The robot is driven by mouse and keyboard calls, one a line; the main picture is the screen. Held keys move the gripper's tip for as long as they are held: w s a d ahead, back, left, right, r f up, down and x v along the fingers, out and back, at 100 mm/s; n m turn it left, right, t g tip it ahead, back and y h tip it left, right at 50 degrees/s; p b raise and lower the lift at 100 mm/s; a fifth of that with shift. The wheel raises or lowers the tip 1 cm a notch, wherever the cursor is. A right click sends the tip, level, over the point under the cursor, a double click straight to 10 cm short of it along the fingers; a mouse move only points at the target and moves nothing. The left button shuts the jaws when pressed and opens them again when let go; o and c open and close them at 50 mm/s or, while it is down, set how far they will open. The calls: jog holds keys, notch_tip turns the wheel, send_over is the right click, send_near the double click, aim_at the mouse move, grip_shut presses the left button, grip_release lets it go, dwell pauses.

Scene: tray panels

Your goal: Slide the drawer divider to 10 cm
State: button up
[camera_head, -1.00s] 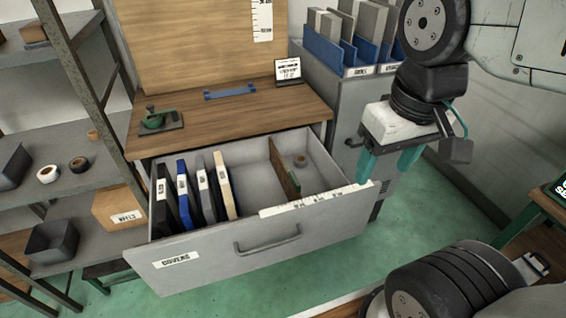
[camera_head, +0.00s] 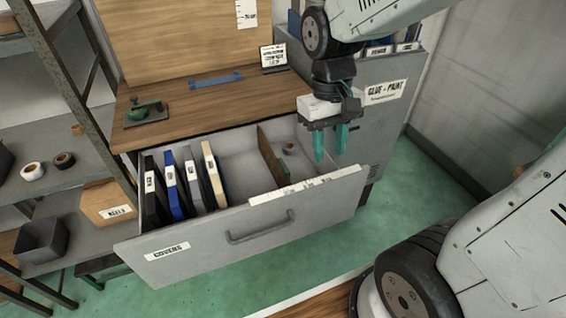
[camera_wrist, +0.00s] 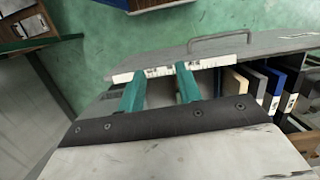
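The open grey drawer (camera_head: 275,232) labelled COVERS holds a brown divider (camera_head: 270,158) standing across its right part, with a green patch near its front end. A white scale strip (camera_head: 305,184) runs along the right part of the drawer's front edge; its marks are too small to read. The strip also shows in the wrist view (camera_wrist: 215,67). My gripper (camera_head: 331,145), with two teal fingers, is open and empty above the drawer's right end, right of the divider. In the wrist view its fingers (camera_wrist: 160,86) are apart; I cannot make out the divider there.
Several binders (camera_head: 188,180) stand in the drawer's left part. A green tool (camera_head: 146,110) and a small sign (camera_head: 273,57) stand on the wooden top. A grey cabinet (camera_head: 385,115) stands behind my gripper.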

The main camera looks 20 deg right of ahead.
jog(key=w+a+f, duration=0.2)
jog(key=w+f, duration=1)
jog(key=t, duration=0.1)
send_over(284, 165)
jog(key=shift+s+f, duration=0.25)
jog(key=shift+f, duration=0.2)
jog(key=shift+s+f, duration=0.2)
jog(key=shift+f, duration=0.25)
jog(key=shift+w+t, duration=0.4)
jog(key=shift+t, duration=0.1)
notch_tip(284, 165, down, 8)
jog(key=shift+r, duration=0.2)
grip_shut()
